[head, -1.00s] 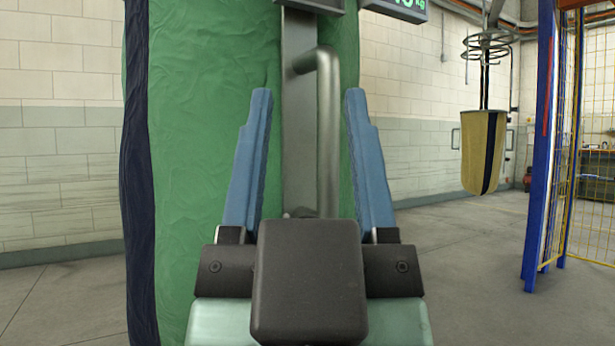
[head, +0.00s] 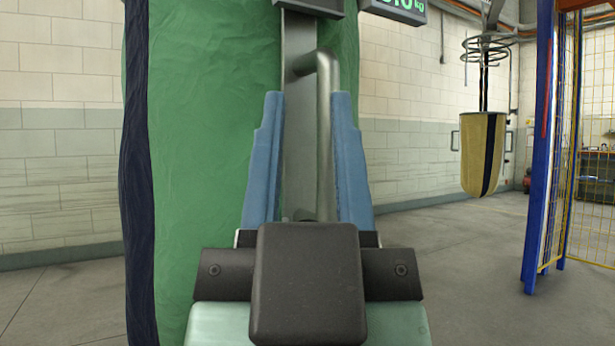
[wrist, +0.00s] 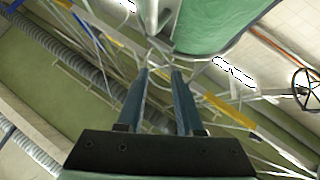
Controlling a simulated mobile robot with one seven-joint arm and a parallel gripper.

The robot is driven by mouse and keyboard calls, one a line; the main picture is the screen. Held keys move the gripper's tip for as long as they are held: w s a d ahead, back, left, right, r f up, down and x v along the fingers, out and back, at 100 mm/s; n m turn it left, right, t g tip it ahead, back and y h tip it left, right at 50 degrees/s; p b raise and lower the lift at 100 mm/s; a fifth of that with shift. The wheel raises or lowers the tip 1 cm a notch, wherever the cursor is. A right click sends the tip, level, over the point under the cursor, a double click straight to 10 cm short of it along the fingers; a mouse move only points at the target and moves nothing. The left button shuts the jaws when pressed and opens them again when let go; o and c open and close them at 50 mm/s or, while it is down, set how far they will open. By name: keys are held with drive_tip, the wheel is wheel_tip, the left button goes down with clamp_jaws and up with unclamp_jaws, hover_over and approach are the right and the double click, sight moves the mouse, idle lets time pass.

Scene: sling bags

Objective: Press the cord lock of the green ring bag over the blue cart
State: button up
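A large green bag (head: 200,170) with a dark navy edge fills the left and middle of the head view. It hangs behind my gripper, and its green cloth also shows at the top of the wrist view (wrist: 222,22). My gripper (head: 309,95) points upward in front of the bag. Its two blue fingers stand apart with a narrowed gap; they also show in the wrist view (wrist: 159,73). I see nothing clasped between them. No cord lock, bag ring or blue cart can be made out.
A grey upright with a bent pipe handle (head: 325,130) lines up with the finger gap; contact is unclear. A kg display (head: 397,10) is above. A yellow-and-black bag (head: 482,155) hangs at right near a blue post (head: 540,150) and yellow mesh fence. The right floor is open.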

clamp_jaws()
idle(1.4)
